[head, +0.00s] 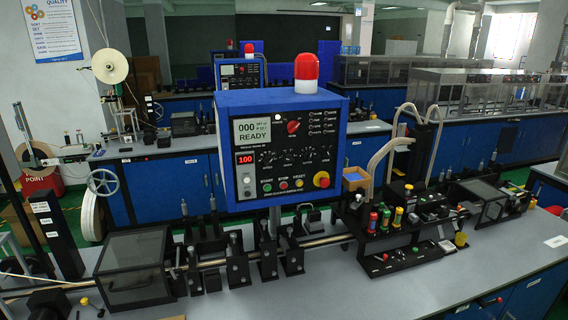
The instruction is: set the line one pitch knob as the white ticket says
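A blue control box (222,150) with a red beacon (306,70) stands over the near bench. Its screen (252,131) reads "000" and "READY", with smaller text beside that is hard to read. A red digital display (245,157) shows 100. A red selector knob (293,127) sits right of the screen; its label is too small to read. A white ticket-like card (556,241) lies on the bench at the right, and another pale card (447,246) is on the black tool stand; I cannot read either. My gripper is not in view.
The near bench (390,285) carries a rod line with black clamps (290,255), a clear-sided box (133,268) and a black tool stand (385,262) with coloured handles. A second blue panel (238,75) stands behind. The bench's front middle is clear.

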